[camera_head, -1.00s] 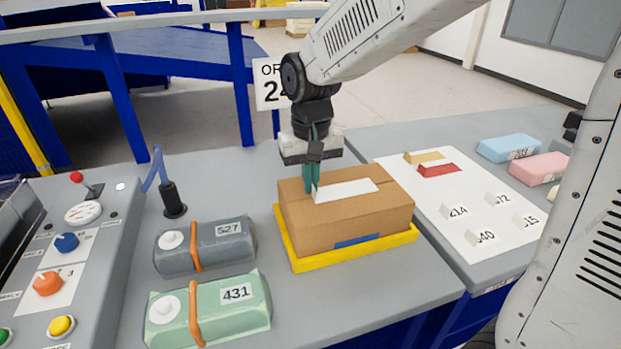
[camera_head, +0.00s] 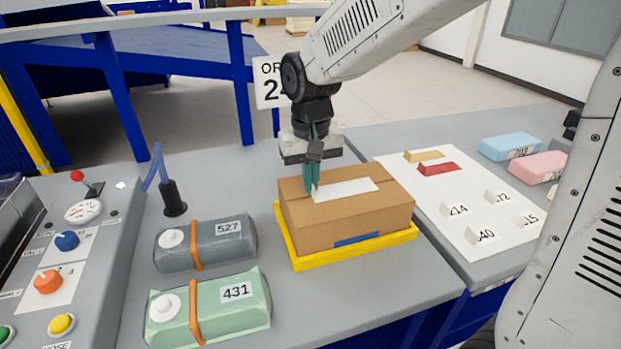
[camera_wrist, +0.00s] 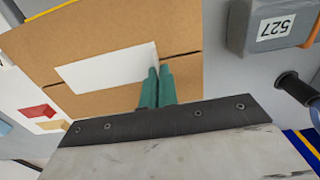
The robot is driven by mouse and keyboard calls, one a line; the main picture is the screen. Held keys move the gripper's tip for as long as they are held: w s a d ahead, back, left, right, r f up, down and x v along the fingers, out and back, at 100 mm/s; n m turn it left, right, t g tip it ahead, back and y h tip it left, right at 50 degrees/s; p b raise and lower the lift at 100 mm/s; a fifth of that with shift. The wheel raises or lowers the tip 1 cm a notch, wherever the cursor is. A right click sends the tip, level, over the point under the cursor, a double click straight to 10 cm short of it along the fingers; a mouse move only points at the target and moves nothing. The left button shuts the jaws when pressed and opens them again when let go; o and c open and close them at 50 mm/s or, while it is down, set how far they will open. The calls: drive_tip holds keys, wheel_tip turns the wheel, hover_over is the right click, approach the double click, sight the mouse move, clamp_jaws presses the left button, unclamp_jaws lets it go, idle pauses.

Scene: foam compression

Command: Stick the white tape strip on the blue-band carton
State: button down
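The carton (camera_head: 345,220) is brown, with a blue band (camera_head: 357,239) low on its front face, and sits in a yellow tray (camera_head: 296,258). The white tape strip (camera_head: 345,189) lies along the top of the carton, over its seam; it also shows in the wrist view (camera_wrist: 107,67). My gripper (camera_head: 312,188) points down at the strip's left end. Its green fingers (camera_wrist: 157,85) are together at that end in the wrist view. The fingertips seem to pinch the strip's end, but the contact itself is partly hidden by the fingers.
Left of the carton lie a grey bag (camera_head: 207,242) labelled 527 and a green bag (camera_head: 209,305) labelled 431. A control panel (camera_head: 75,250) is at far left. On the right, a white sheet (camera_head: 440,195) holds small blocks and number tags, with blue (camera_head: 509,147) and pink foam (camera_head: 538,167) behind.

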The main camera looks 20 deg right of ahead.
drive_tip(key=shift+f, duration=0.1)
drive_tip(key=c, duration=1.6)
unclamp_jaws()
drive_tip(key=shift+r, duration=3.6)
